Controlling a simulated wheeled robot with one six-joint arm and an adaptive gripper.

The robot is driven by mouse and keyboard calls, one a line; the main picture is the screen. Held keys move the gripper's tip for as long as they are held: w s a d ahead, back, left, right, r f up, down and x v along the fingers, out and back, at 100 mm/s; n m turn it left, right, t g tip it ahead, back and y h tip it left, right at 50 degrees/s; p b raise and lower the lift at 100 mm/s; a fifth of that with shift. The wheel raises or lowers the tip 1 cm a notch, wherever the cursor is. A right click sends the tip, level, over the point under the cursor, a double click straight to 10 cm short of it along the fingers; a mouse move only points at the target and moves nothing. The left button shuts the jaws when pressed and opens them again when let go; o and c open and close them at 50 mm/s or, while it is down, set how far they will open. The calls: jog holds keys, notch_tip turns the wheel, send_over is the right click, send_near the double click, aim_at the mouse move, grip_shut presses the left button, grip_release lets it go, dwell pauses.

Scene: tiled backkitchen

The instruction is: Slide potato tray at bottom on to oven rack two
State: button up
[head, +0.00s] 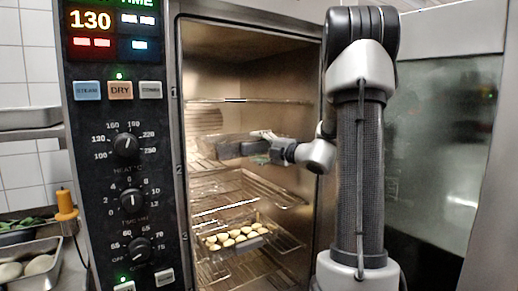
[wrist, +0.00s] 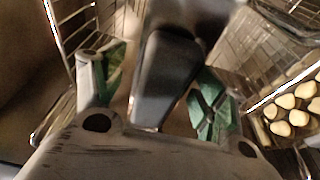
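The potato tray (head: 262,236) sits low in the open oven, holding several pale potatoes (head: 232,237). In the wrist view, potatoes (wrist: 291,117) show at the right edge, outside my fingers. My gripper (head: 240,148) reaches into the oven from the right, well above the potato tray. In the wrist view my gripper (wrist: 160,88) has its two green-padded fingers spread apart. A dark grey, smooth long shape (wrist: 165,75) lies between them; I cannot tell what it is or whether the fingers touch it. My gripper's tip is blurred in the head view.
Wire racks cross the oven, one above my gripper (head: 250,100) and others below it (head: 235,190). The control panel (head: 125,170) borders the opening on the left, and the oven door (head: 435,150) stands open behind my arm. Counter trays (head: 35,250) are at the left edge.

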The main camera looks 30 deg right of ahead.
jog(key=shift+s+f, duration=0.1)
jog(key=shift+f, duration=0.05)
jog(key=v, duration=1.2)
notch_tip(320, 180, up, 8)
dwell(0.7)
jog(key=s, duration=1.6)
jog(key=shift+d, duration=0.35)
